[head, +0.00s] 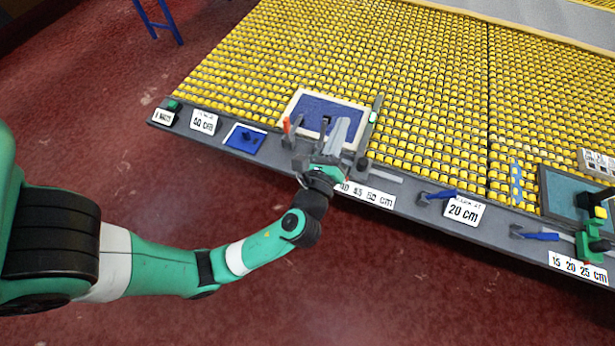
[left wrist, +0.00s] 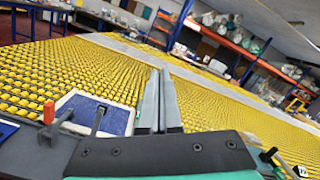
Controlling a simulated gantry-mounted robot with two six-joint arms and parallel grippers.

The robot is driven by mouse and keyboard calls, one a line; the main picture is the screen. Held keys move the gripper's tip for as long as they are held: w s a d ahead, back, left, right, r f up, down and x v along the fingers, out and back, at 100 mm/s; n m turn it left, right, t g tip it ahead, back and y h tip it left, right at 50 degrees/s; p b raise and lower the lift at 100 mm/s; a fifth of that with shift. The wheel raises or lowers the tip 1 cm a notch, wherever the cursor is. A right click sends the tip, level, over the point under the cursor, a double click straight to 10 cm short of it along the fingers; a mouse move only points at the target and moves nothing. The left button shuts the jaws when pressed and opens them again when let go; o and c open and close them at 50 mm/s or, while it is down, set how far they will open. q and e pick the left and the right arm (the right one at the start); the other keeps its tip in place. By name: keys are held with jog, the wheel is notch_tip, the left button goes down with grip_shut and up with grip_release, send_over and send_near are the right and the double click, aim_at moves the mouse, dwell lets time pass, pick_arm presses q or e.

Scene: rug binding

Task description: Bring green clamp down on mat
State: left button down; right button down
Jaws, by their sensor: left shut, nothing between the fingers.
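A blue mat with a white border (head: 308,106) lies at the edge of the yellow roller table; it also shows in the left wrist view (left wrist: 112,118). A bar with a small green part (head: 373,117) stands at the mat's right side. A green clamp-like fixture with a yellow knob (head: 591,241) stands at the far right, beside a teal mat in a dark frame (head: 560,190). I cannot tell which green part is the clamp. My left gripper (head: 341,132) is shut and empty, over the blue mat's front right part. It hides some of the mat. My right gripper is out of view.
An orange-tipped post (head: 287,126) stands at the mat's left; it shows in the left wrist view (left wrist: 48,113) near a grey lever (left wrist: 98,119). Blue-handled levers (head: 440,195) (head: 537,236) sit along the grey table edge. Red floor lies in front.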

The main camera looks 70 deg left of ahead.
pick_arm(q)
jog(key=s+f+m+b, duration=0.2)
jog(key=s+f+b, duration=0.2)
jog(key=f, duration=0.7)
jog(key=s+f+m+g+h+b, duration=0.1)
jog(key=s+f+b, duration=0.3)
jog(key=f, duration=0.8)
jog(key=s+f+m+g+b, duration=0.1)
jog(key=s+f+b, duration=0.3)
jog(key=f+b, duration=0.4)
notch_tip(320, 180, down, 4)
jog(key=shift+a+f+m+h, duration=0.1)
jog(key=shift+a+m+h, duration=0.2)
jog(key=shift+m, duration=0.6)
jog(key=w+a+r, duration=0.2)
jog(key=w+a, duration=0.6)
jog(key=shift+r, duration=0.4)
